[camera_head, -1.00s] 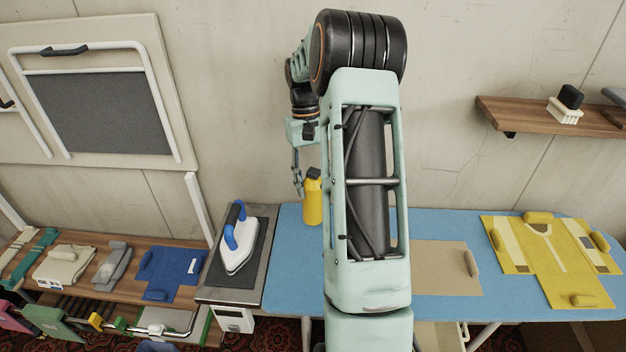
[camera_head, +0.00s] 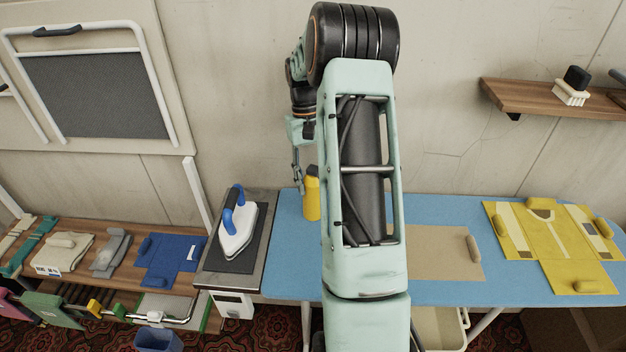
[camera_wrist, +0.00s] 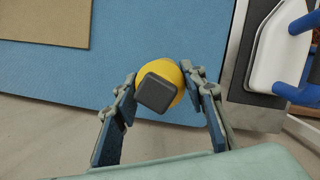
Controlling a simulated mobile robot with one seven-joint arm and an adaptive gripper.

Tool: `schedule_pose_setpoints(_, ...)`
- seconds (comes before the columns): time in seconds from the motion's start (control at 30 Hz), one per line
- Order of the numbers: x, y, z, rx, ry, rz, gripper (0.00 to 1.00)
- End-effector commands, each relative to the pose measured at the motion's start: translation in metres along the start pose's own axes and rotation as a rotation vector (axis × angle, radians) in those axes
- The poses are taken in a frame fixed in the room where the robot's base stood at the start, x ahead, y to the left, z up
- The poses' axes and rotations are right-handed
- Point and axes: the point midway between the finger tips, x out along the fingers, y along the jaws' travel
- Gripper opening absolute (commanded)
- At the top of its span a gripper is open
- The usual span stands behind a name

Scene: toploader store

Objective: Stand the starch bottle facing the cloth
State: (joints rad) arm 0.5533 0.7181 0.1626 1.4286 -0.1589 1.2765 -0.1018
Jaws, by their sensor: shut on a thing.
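The yellow starch bottle (camera_head: 312,199) with a dark cap stands upright near the left end of the blue ironing board (camera_head: 292,270). In the wrist view I look down on the bottle (camera_wrist: 177,78) and its dark grey square cap (camera_wrist: 157,91). My gripper (camera_wrist: 165,92) has one finger on each side of the bottle and is shut on it. In the head view my gripper (camera_head: 300,185) is at the bottle's left side, partly hidden by my arm. A flat tan cloth (camera_head: 445,262) lies on the board right of my arm. The bottle's front label is not visible.
A white and blue iron (camera_head: 238,230) stands on a dark rest just left of the board. A yellow garment (camera_head: 545,240) with several small grips lies at the board's right. Folded cloths, including a blue one (camera_head: 170,258), lie on a wooden shelf at left.

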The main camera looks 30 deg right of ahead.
Motion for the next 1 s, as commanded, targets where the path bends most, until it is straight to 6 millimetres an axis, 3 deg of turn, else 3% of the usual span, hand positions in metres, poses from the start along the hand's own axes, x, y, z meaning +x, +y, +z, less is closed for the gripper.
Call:
schedule_pose_setpoints(0.43, 0.0046, 0.0, -0.0017, 0.0, 0.001, 0.0, 0.0)
schedule_pose_setpoints(0.47, 0.0046, 0.0, -0.0017, 0.0, 0.001, 0.0, 0.4)
schedule_pose_setpoints(0.5, 0.0042, 0.0, -0.0016, 0.0, 0.001, 0.0, 0.44)
schedule_pose_setpoints(0.63, 0.0044, 0.0, -0.0016, 0.0, 0.001, 0.0, 0.58)
schedule_pose_setpoints(0.83, 0.0049, 0.0, -0.0015, 0.0, 0.001, 0.0, 0.59)
schedule_pose_setpoints(1.0, 0.006, -0.0001, -0.0014, 0.0, -0.001, 0.0, 0.7)
